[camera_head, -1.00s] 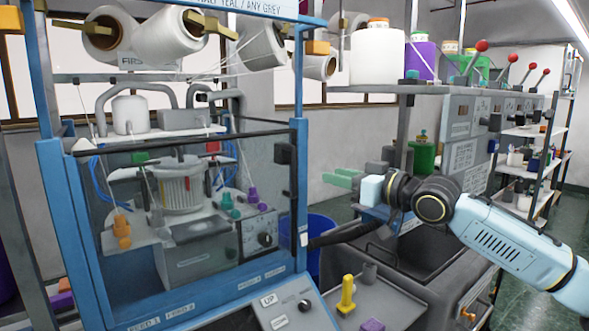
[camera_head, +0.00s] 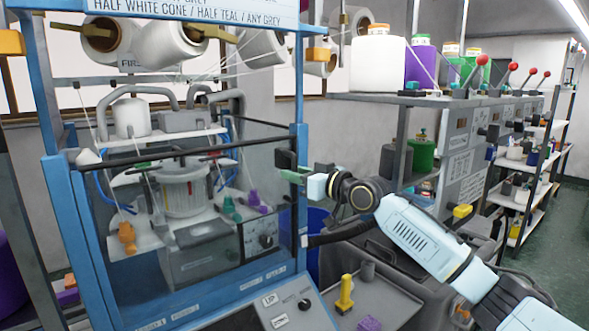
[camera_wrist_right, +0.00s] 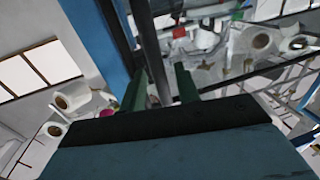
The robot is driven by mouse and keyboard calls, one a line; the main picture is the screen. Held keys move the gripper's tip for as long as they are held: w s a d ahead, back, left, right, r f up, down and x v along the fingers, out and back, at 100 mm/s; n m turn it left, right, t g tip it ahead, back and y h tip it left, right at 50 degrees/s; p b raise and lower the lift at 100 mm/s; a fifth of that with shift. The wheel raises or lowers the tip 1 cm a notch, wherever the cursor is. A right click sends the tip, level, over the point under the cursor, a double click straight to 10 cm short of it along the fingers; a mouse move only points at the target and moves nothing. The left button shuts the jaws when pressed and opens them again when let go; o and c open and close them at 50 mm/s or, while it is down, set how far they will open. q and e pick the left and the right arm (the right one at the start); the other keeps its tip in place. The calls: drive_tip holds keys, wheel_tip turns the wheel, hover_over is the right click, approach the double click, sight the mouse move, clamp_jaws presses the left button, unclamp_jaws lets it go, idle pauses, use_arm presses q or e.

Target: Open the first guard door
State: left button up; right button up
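The first guard door is a clear panel with a dark edge bar (camera_head: 180,153) on the front of a blue-framed machine (camera_head: 300,200). It looks closed. A black handle block (camera_head: 286,159) sits at its right side. My right gripper (camera_head: 296,175) has green fingers pointing left, right beside this handle. In the right wrist view the two green fingers (camera_wrist_right: 160,90) stand apart, with a dark upright bar between or just beyond them. I cannot tell whether they touch it. My left gripper is not in view.
A blue bin (camera_head: 316,222) stands behind my right forearm. A grey tray (camera_head: 385,300) with a yellow peg (camera_head: 345,293) and a purple block (camera_head: 369,323) lies in front. A shelf (camera_head: 400,98) with cones and red-knobbed levers is at the right.

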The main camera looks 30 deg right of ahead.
drive_tip(key=shift+w+a, duration=0.15)
drive_tip(key=shift+w, duration=0.25)
clamp_jaws()
